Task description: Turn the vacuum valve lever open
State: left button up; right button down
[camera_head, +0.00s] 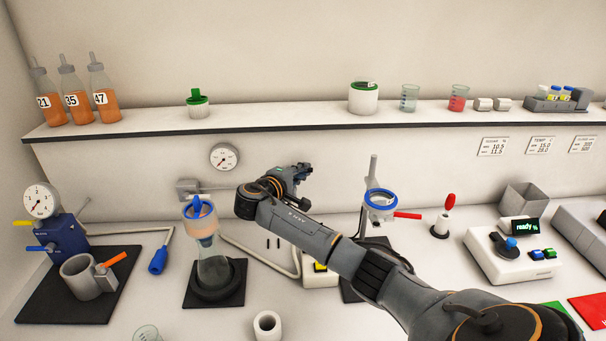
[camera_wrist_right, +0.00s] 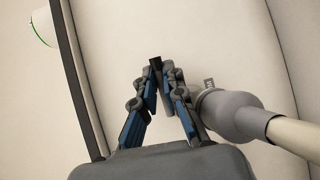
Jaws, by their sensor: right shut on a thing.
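My right gripper (camera_head: 300,172) is at the back wall, above the bench and right of the round gauge (camera_head: 224,157). In the right wrist view its fingers (camera_wrist_right: 161,72) are closed together around a small dark piece, which I take to be the vacuum valve lever (camera_wrist_right: 155,62). Only its end shows between the fingertips. A grey valve body (camera_wrist_right: 228,112) with a pale pipe (camera_wrist_right: 295,138) sits just right of the fingers there. In the head view my gripper and arm hide the lever. My left gripper is not in view.
Below and left of my right gripper stands a flask (camera_head: 213,270) with an orange-filled funnel (camera_head: 201,226). The shelf (camera_head: 290,118) with bottles and beakers runs above.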

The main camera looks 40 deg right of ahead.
jog(key=shift+m+g, duration=0.3)
jog(key=c, duration=1.4)
grip_release()
jog(key=shift+a, duration=0.1)
